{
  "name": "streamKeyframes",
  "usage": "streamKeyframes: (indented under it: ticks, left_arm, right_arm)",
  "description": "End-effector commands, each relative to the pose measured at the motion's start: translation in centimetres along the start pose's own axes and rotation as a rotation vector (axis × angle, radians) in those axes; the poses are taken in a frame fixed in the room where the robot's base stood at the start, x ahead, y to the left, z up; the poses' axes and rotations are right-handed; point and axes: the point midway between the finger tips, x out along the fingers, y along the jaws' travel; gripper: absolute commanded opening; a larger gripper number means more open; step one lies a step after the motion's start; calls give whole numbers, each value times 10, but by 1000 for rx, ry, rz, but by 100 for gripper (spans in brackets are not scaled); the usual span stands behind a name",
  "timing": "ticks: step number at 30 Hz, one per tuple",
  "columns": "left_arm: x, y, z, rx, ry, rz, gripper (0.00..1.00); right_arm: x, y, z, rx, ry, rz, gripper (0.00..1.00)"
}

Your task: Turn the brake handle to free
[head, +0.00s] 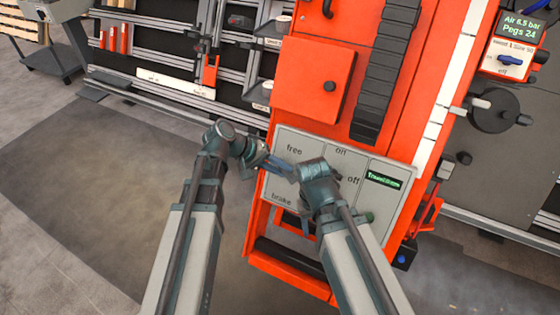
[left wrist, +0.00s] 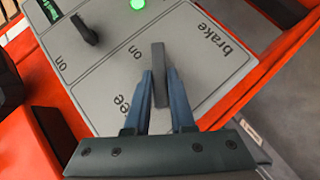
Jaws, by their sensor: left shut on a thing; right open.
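The grey control panel (head: 295,150) on the orange machine carries the words "free" above and "brake" below on its left field. The brake handle (left wrist: 159,72) is a dark grey bar in that field. In the left wrist view it stands between the blue fingers of my left gripper (left wrist: 160,88), which is shut on it, with "brake" to its upper right and "free" partly hidden at lower left. In the head view my left gripper (head: 284,168) reaches in from the left and the handle is hidden. My right gripper (head: 318,172) is open over the panel; its fingertips are not clearly visible.
The panel also has an on/off switch (left wrist: 85,28), a green lamp (left wrist: 138,4) and a small display (head: 384,180). Another station with a black crank (head: 492,108) stands right. Open floor (head: 90,190) lies left.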

Motion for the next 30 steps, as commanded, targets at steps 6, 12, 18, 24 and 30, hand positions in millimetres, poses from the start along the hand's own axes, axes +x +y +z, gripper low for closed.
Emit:
streamKeyframes:
  ticks: [6,12,18,24,30]
  left_arm:
    - [-2,8,1,149,-2,-148,0]
    - [-1,10,2,284,-2,-283,0]
    - [2,11,4,414,-3,-411,0]
    - [4,12,5,524,-3,-522,0]
    - [5,12,6,602,-4,-604,0]
  right_arm:
    - [-28,3,2,0,0,0,50]
    - [-44,4,3,0,0,0,50]
    - [-54,5,3,0,0,0,50]
    - [-59,6,3,0,0,0,50]
    - [-60,6,4,0,0,0,50]
